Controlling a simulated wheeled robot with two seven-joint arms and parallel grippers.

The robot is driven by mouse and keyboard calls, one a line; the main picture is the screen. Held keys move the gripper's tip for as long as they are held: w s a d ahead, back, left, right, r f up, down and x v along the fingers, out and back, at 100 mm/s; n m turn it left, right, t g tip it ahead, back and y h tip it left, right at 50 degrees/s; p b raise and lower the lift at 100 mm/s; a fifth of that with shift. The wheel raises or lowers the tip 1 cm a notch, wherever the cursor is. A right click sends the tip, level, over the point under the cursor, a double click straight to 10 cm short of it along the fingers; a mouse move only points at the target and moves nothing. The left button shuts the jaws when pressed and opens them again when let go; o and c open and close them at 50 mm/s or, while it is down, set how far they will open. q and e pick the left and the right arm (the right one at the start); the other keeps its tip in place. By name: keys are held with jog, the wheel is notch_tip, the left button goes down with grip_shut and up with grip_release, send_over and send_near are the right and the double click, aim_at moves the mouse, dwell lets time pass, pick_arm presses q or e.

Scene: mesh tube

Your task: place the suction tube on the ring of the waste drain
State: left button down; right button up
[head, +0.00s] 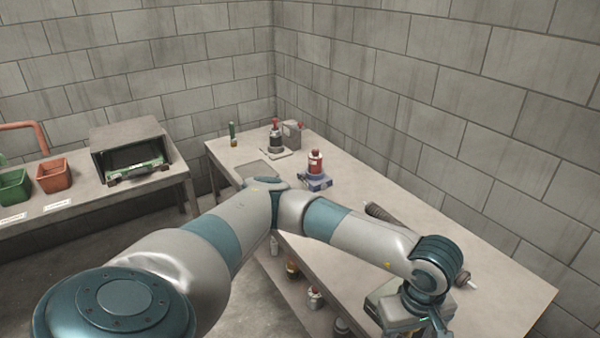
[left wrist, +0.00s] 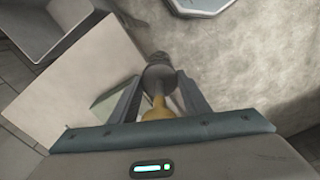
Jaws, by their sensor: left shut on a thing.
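My left gripper (head: 440,325) is at the lower right of the head view, near the table's front edge, partly cut off by the frame. In the left wrist view its fingers (left wrist: 160,98) are shut around the yellowish neck of a dark grey, rounded piece (left wrist: 158,76). I cannot tell for sure whether this is the suction tube. A long dark ribbed tube (head: 385,214) lies on the table, partly hidden behind my arm. I cannot make out the waste drain or its ring. My right gripper is not in view.
A grey-green box (head: 392,305) sits at the front edge beside the gripper. A red bottle (head: 316,162) on a blue base and a black-and-red bottle (head: 275,138) stand farther back. Several bottles are on a lower shelf (head: 292,268). The table's right end (head: 520,290) is clear.

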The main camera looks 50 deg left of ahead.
pick_arm(q)
jog(key=s+a+f+m, duration=0.4)
jog(key=f+m, duration=0.4)
jog(key=m, duration=0.3)
jog(key=shift+a+m+b, duration=0.15)
jog(key=shift+m+b, duration=0.2)
jog(key=shift+m, duration=0.05)
